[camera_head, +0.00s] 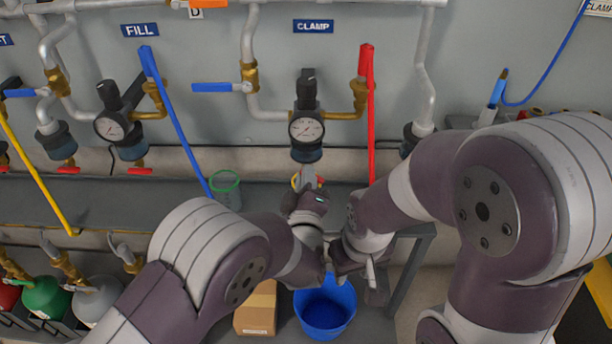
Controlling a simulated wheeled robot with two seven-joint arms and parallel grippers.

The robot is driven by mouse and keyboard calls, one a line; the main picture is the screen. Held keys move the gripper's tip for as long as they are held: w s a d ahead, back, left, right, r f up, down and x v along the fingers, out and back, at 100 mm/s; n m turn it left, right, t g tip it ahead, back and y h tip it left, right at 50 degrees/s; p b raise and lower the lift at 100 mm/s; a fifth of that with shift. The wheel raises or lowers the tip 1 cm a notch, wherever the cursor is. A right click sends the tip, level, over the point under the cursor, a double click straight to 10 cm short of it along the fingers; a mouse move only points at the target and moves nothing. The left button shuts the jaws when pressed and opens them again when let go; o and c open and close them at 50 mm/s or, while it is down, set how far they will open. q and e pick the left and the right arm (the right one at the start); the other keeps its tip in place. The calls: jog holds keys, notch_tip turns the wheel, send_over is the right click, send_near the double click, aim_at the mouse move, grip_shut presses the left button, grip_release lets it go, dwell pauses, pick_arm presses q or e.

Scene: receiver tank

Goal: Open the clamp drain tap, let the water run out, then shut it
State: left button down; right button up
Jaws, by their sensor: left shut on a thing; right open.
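Under the CLAMP sign (313,27) hangs a black regulator with a round gauge (306,128) and a dark bowl (306,153). The clamp drain tap is below the bowl and mostly covered by my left gripper (307,180); a little red and yellow shows around the fingers. My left gripper is shut on the tap. Whether water runs, and the tap's exact position, cannot be made out. A blue bucket (325,316) stands below. My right gripper (350,277) is open and empty above the bucket, just below and right of my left wrist.
A red-levered valve (366,90) and blue-handled valve (222,88) flank the clamp regulator. A FILL regulator (112,126) is at left. A green-rimmed container (226,190) stands on the grey shelf (100,200). A cardboard box (257,308) sits beside the bucket. Gas cylinders (45,297) stand lower left.

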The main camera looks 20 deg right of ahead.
pick_arm(q)
jog(key=m+p, duration=0.1)
jog(key=m, duration=0.4)
jog(key=shift+p, duration=0.35)
pick_arm(e)
notch_tip(320, 180, up, 2)
pick_arm(q)
jog(key=shift+m, duration=0.3)
jog(key=c, duration=1.5)
grip_release()
jog(key=shift+f, duration=0.1)
pick_arm(e)
jog(key=shift+s, duration=0.1)
